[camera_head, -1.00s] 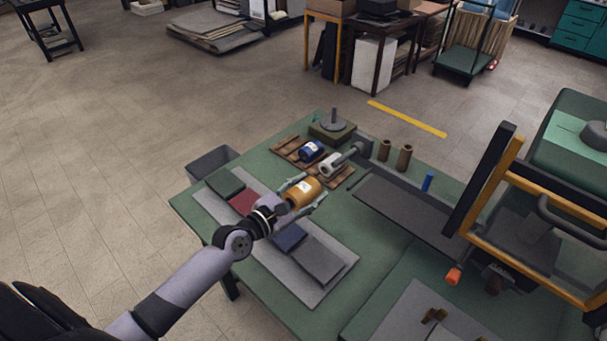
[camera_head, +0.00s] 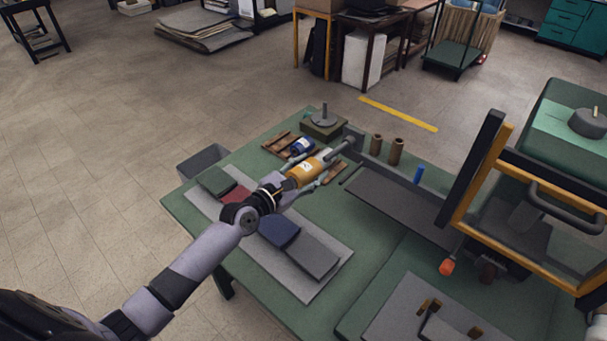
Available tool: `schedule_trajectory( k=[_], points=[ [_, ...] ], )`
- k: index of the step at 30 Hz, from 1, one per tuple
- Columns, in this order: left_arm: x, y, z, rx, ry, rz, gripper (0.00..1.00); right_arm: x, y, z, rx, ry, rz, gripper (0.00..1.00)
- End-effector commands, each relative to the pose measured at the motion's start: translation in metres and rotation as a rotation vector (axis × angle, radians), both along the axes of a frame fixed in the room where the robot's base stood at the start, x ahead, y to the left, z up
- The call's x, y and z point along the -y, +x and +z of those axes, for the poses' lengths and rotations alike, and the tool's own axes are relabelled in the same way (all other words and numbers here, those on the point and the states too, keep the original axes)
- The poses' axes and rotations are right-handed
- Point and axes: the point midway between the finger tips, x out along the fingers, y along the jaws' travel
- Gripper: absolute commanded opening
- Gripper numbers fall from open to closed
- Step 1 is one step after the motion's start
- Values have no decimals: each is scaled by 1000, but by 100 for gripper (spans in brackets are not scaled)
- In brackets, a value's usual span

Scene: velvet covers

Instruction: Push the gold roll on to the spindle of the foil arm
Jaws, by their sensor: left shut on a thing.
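My left gripper (camera_head: 304,181) is shut on the gold roll (camera_head: 301,172), with a finger on either side of it. It holds the roll over the green bench near the wooden rack. The grey spindle of the foil arm (camera_head: 345,146) lies just beyond the roll's far end, roughly in line with it. A small pale piece shows between the two. I cannot tell whether the roll touches the spindle or is around its tip. A blue roll (camera_head: 302,146) lies on the wooden rack (camera_head: 277,143).
Dark, red and blue covers lie on a grey mat (camera_head: 327,286) at the front left. Two brown tubes (camera_head: 396,151) and a small blue cylinder (camera_head: 418,174) stand right of the foil arm. A press with a yellow-edged frame (camera_head: 480,188) stands at right.

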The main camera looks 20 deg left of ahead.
Motion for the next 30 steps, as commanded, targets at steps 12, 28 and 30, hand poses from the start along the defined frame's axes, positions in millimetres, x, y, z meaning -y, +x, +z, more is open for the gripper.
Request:
schedule_trajectory(
  k=[12, 28, 30],
  points=[
    [7, 19, -1, 2, 0, 1, 11, 1, 2, -7, 3, 0, 1, 43],
    [7, 19, -1, 1, -1, 1, 11, 6, 3, -4, 4, -7, 0, 43],
    [7, 19, -1, 1, -2, 1, 11, 6, 3, -4, 4, -7, 0, 43]
  ],
)
